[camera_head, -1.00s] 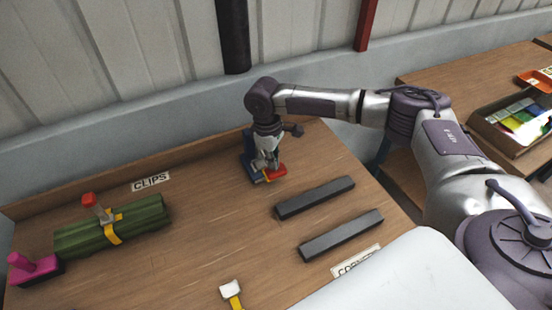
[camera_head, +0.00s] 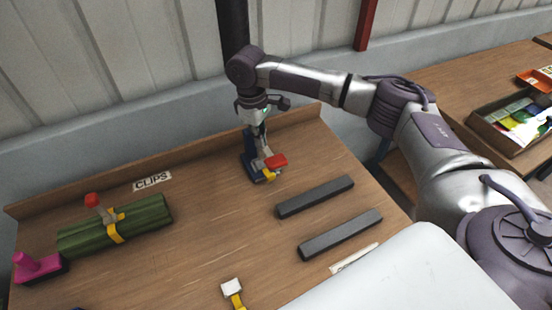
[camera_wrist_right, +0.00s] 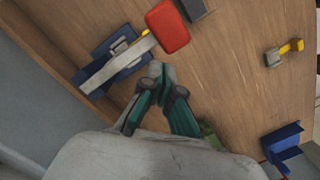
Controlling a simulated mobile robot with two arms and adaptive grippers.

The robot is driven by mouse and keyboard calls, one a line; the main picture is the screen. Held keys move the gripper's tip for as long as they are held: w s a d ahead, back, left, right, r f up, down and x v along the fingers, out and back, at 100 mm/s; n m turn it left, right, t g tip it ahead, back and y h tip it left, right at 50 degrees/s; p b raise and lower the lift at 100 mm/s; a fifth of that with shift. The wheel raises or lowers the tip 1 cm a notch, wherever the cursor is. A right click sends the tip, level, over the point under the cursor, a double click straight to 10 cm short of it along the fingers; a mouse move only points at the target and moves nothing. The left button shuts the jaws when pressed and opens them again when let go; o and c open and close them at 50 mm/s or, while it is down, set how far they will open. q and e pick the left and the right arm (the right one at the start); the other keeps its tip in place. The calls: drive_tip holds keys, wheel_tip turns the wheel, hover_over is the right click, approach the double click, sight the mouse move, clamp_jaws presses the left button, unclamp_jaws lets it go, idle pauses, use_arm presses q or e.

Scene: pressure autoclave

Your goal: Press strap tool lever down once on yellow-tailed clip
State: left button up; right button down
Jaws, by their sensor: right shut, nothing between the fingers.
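The strap tool (camera_head: 250,164) stands near the back of the bench, a blue base with a pale metal lever ending in a red handle (camera_head: 276,161). The lever is tilted up, its handle clear of the bench. A yellow tail (camera_head: 269,176) shows under the handle; the rest of that clip is hidden. In the wrist view the lever (camera_wrist_right: 105,75) and red handle (camera_wrist_right: 168,26) lie left of and above my fingertips. My right gripper (camera_wrist_right: 159,72) is shut and empty, above and beside the tool, apart from the handle. My left gripper is not in view.
A green bundle (camera_head: 140,216) with a yellow strap and a red-topped piece lies at left, near a magenta object (camera_head: 38,265). Two dark bars (camera_head: 315,196) lie right of the tool. A pale clip with yellow tail (camera_head: 231,290) lies at the front. A wall stands behind.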

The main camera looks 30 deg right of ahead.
drive_tip(key=r, duration=0.5)
drive_tip(key=shift+w+a+r, duration=0.2)
drive_tip(key=shift+w+r, duration=0.05)
drive_tip(key=shift+r, duration=0.1)
idle(0.6)
